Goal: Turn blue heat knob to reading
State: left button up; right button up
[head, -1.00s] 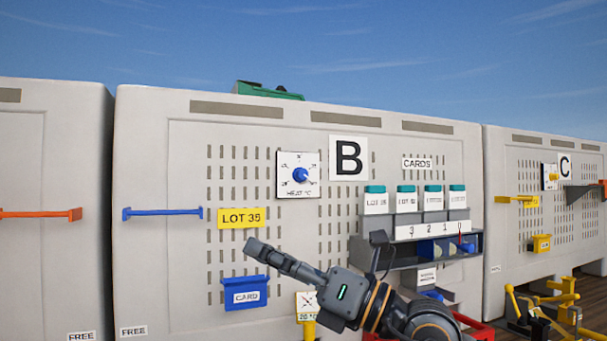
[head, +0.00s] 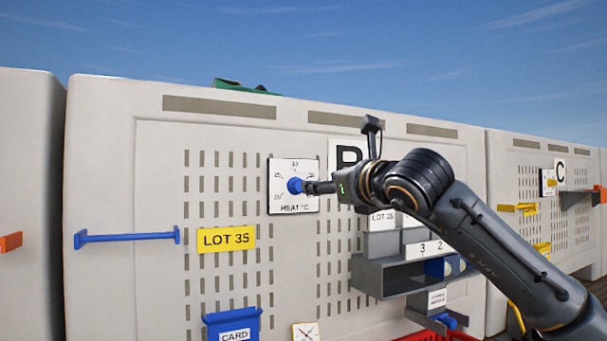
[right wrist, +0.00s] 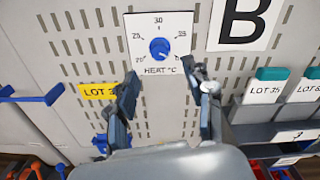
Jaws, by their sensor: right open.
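The blue heat knob (head: 294,185) sits on a white square dial plate (head: 281,204) marked HEAT °C on the grey panel. In the right wrist view the knob (right wrist: 159,48) shows whole, with numbers around it and 30 at the top. I cannot read its pointer surely. My right gripper (head: 318,187) is just in front of the knob, at its right in the head view. In the right wrist view the gripper (right wrist: 160,75) is open and empty, its fingers below and to either side of the knob. The left gripper is not in view.
A yellow LOT 35 sign (head: 226,238), a blue bar (head: 127,236) and a blue card bin (head: 232,325) are on the panel left of and below the dial. A grey card rack (head: 380,275) juts out below my right arm. The panel around the dial is flat.

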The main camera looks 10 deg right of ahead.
aim_at(298, 186)
jog(key=p+x, duration=0.4)
jog(key=x, duration=0.6)
jog(key=shift+f, duration=0.35)
jog(key=shift+s, duration=0.15)
grip_shut()
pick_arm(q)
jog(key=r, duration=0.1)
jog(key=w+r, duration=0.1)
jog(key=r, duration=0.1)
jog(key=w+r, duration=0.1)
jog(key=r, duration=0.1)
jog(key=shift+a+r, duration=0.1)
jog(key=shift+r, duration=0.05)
